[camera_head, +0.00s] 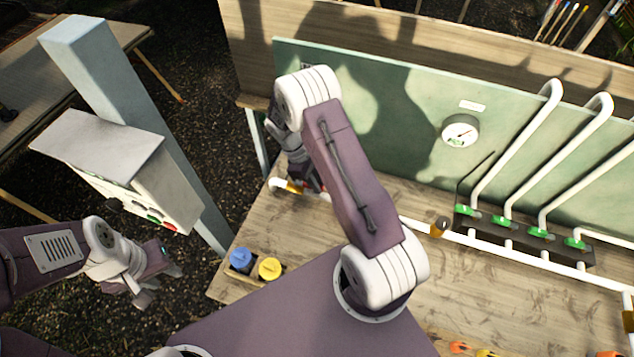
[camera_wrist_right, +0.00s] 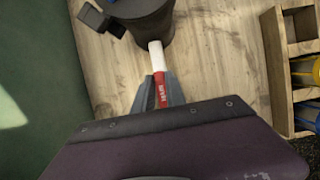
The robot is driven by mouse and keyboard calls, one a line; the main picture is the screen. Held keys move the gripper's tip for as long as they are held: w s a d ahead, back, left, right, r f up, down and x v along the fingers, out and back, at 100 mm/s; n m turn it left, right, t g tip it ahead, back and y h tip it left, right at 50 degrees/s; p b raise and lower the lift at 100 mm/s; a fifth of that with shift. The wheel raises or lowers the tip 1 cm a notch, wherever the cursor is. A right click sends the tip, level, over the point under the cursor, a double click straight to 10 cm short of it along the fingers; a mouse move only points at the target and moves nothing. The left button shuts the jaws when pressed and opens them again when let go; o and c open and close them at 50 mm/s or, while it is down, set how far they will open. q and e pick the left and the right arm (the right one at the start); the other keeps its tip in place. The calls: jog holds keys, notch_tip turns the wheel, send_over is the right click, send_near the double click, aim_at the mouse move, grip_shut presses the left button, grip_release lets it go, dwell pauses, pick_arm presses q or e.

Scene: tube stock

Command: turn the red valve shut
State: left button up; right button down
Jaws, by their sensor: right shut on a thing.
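The red valve's lever (camera_wrist_right: 161,90), with white lettering and a white section toward a dark cylinder, shows in the right wrist view. My right gripper (camera_wrist_right: 160,90) is shut on this lever, one grey finger on each side. In the head view my right gripper (camera_head: 312,181) is at the left end of the white pipe, and my own arm hides most of the valve. My left gripper (camera_head: 165,284) is open and empty, off the left edge of the bench, below the grey control box.
A dark cylinder (camera_wrist_right: 147,18) stands close beyond the lever. Blue (camera_head: 240,258) and yellow (camera_head: 270,268) capped things sit in a wooden rack at the bench's left. Several green-handled valves (camera_head: 538,233) line the pipes at right, below a round gauge (camera_head: 460,131). A grey box (camera_head: 120,165) stands left.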

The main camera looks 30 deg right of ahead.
jog(key=shift+r, duration=0.1)
jog(key=w+a+m+y, duration=0.1)
jog(key=a+m+y, duration=0.5)
jog(key=m, duration=1.2)
jog(key=shift+a+t, duration=0.4)
jog(key=shift+a, duration=1.75)
jog(key=shift+w+r, duration=0.1)
jog(key=c, duration=1.5)
grip_release()
jog(key=shift+c, duration=0.2)
jog(key=shift+o, duration=0.9)
jog(key=shift+a, duration=0.1)
